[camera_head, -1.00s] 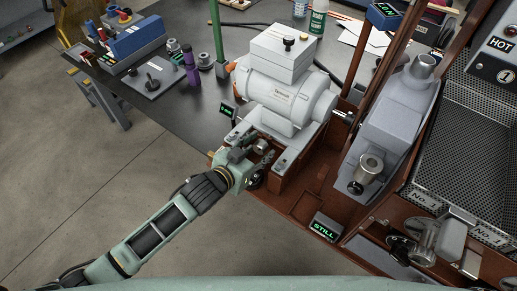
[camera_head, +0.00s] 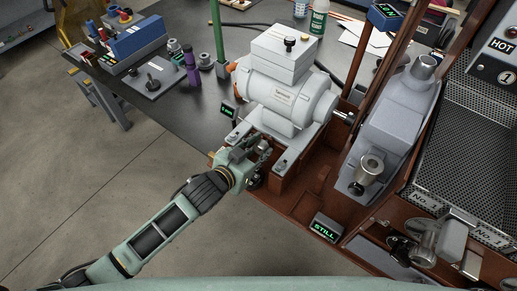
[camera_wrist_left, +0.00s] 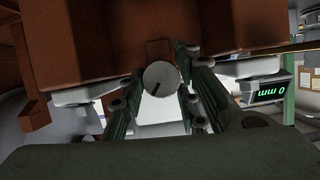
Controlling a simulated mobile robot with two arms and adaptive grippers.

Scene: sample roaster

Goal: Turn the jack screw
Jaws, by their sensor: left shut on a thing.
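The jack screw shows as a round grey head with a dark mark (camera_wrist_left: 161,79) in the left wrist view, between the two fingers of my left gripper. My left gripper (camera_head: 261,152) is at the near end of the motor's base in the head view and is shut on the screw. The gripper hides the screw in the head view. The white motor (camera_head: 290,95) sits on its grey mount behind the gripper. A small display (camera_wrist_left: 271,89) beside it reads 0 mm, upside down in the wrist view. My right gripper is not in view.
A brown machine frame (camera_head: 304,206) surrounds the motor mount. A display reading STILL (camera_head: 326,227) stands at its front. A grey gear housing (camera_head: 390,125) is to the right. A green post (camera_head: 217,35) rises behind left. The floor at left is open.

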